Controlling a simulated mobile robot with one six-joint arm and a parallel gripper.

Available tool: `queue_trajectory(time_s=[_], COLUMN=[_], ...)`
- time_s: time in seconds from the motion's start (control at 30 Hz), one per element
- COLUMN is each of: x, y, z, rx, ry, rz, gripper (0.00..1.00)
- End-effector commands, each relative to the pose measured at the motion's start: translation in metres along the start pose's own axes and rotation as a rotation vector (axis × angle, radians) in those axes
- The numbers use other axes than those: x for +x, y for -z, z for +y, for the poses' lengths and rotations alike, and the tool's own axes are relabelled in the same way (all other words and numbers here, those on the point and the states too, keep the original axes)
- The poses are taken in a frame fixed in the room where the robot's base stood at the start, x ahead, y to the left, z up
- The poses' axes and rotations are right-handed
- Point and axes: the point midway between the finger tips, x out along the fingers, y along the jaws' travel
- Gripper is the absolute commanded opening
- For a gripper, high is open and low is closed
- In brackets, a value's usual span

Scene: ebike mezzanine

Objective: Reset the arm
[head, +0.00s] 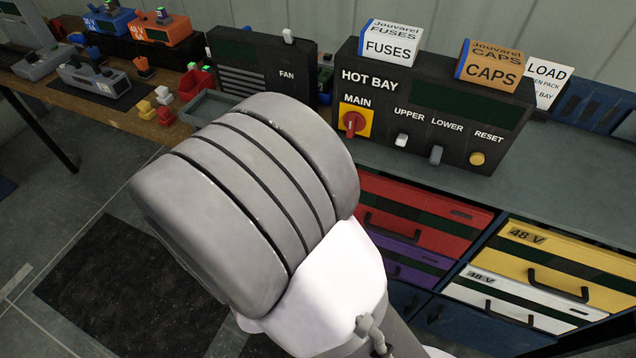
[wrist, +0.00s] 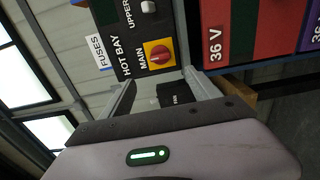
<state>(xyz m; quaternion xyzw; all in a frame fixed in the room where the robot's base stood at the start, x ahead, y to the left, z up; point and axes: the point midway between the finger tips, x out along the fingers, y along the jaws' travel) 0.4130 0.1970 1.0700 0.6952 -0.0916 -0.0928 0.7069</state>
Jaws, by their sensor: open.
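My gripper (wrist: 160,76) shows in the wrist view with its two fingers apart and nothing visible held between them. Beyond the fingertips is the HOT BAY panel (wrist: 125,42), seen turned on its side, with its red and yellow MAIN switch (wrist: 159,53). I cannot tell the exact distance to it. In the head view my arm's large grey links fill the middle, and my gripper is hidden. There the HOT BAY panel (head: 400,102) stands on the bench, with the MAIN switch (head: 354,122), UPPER and LOWER switches and a yellow RESET button (head: 477,158).
FUSES (head: 391,43) and CAPS (head: 490,66) boxes sit on the panel. The dark FAN unit (head: 262,63) stands left of it. Red, purple, yellow and white drawer fronts with handles lie below the bench (head: 560,185). The bench right of the panel has bare surface.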

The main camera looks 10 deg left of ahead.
Motion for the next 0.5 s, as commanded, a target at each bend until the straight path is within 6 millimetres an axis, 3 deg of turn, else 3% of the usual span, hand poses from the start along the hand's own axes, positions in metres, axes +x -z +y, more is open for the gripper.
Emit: queue_trajectory(time_s=[0.17, 0.5], x=[-0.019, -0.020], y=[0.001, 0.000], z=[0.000, 0.000], rx=[0.000, 0.000], ry=[-0.001, 0.000], rz=[0.002, 0.000], gripper=[0.71, 0.71])
